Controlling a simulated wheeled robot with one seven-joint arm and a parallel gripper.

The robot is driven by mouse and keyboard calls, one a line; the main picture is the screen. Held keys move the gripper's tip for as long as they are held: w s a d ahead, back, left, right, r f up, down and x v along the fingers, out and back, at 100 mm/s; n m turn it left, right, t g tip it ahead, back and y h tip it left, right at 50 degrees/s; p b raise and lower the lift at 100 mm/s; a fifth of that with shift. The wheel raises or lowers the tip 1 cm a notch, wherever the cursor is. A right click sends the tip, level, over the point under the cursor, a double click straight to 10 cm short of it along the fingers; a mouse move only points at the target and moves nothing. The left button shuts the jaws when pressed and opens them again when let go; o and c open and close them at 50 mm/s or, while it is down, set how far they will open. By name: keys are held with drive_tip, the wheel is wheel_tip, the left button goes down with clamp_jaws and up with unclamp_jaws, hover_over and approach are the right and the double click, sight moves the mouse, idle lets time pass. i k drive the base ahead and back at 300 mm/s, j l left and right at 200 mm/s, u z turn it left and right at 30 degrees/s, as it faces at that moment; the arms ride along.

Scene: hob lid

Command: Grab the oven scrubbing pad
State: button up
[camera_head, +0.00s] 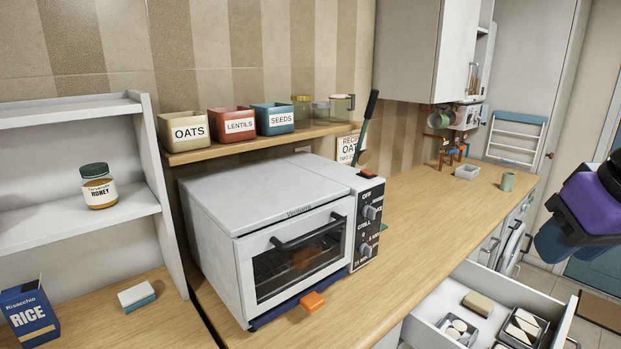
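No label marks any one thing as the oven scrubbing pad. A pad with a white top and a blue-green base (137,296) lies on the counter at the left, beside the rice box. A tan block like a sponge (479,303) lies in the open drawer at the lower right. The white toaster oven (268,215) stands on the counter with its glass door shut. An orange piece (312,301) sits at the front of a dark blue strip under the door. Purple and black parts of my arm show at the right edge; I make out no gripper fingers.
The open drawer (420,334) juts out at the lower right and holds small trays. A shelf above the oven bears oats (187,131), lentils (233,124) and seeds (274,118) bins. A dark-handled tool stands behind the oven. The counter right of the oven is mostly clear.

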sight(479, 304)
drive_tip(key=k+l+z, duration=0.15)
drive_tip(key=l+z, duration=0.2)
drive_tip(key=k+l+z, duration=0.1)
drive_tip(key=l+z, duration=0.3)
drive_tip(key=l, duration=0.1)
